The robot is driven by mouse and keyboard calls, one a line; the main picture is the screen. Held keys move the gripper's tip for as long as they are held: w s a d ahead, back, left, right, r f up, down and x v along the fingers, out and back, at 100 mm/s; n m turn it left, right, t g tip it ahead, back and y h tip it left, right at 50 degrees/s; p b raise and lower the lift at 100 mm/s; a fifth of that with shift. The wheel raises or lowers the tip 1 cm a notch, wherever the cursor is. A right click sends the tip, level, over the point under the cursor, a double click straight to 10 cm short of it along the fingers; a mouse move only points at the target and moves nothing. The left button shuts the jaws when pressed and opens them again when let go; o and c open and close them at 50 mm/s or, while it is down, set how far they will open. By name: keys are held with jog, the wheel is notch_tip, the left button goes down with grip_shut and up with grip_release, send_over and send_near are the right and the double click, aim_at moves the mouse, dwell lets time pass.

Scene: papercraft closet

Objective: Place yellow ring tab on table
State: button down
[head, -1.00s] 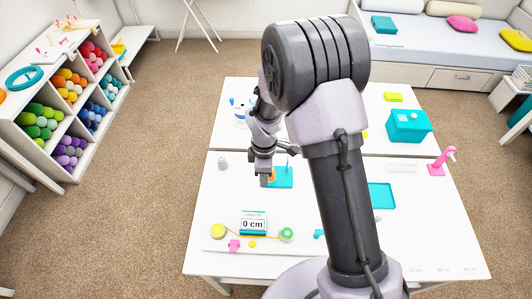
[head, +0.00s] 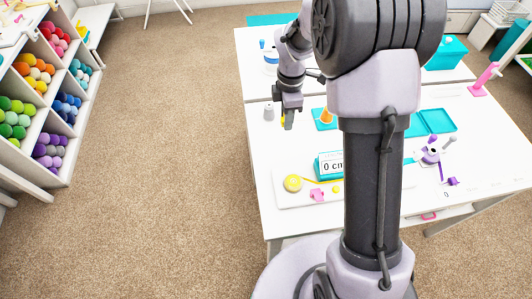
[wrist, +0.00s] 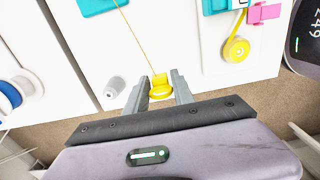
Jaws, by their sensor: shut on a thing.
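My gripper (head: 288,116) is above the left edge of the white table (head: 262,150). The wrist view shows its fingers (wrist: 160,92) shut on the yellow ring tab (wrist: 160,87). A thin orange thread runs from the tab to the top of the wrist view, near a teal mat (wrist: 98,5). In the head view the tab is a small yellow patch (head: 283,121) beside the fingers. An orange cone-shaped thing (head: 327,116) stands on the teal mat to the right of my gripper.
A grey cylinder (head: 268,112) stands beside my gripper; it also shows in the wrist view (wrist: 114,88).

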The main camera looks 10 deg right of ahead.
aim_at(285, 143)
jog(key=f+b, duration=0.1)
jog(key=f, duration=0.2)
jog(key=f+b, duration=0.2)
jog(key=f, duration=0.2)
jog(key=f+b, duration=0.2)
jog(key=f, duration=0.1)
jog(key=shift+d+f, duration=0.15)
jog(key=shift+d, duration=0.1)
jog(key=c, duration=1.1)
grip_release()
